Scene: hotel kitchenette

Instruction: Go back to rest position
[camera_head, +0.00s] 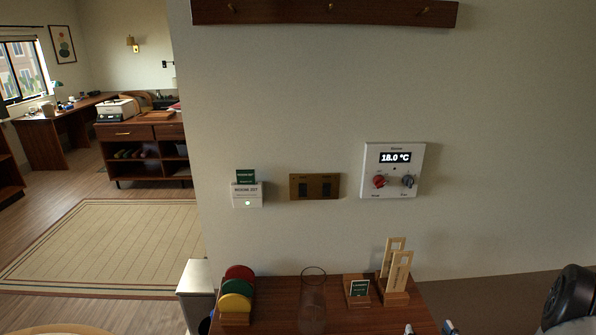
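A dark rounded part (570,297), which looks like a joint of my arm, shows at the lower right, in front of the wall. Two small tips stick up at the bottom edge, near the right side of the wooden table (277,293). They may be my gripper's fingertips, but they are cut off by the frame. I cannot tell whether the gripper is open or shut, or whether it holds anything.
The table bears a rack of coloured discs (238,292), a clear glass (313,305), a small green sign (358,288) and a wooden holder with tags (397,272). A thermostat (392,170) reading 18.0 °C, switches (315,186) and a card holder (246,195) are on the wall. Open floor with a rug (115,245) lies left.

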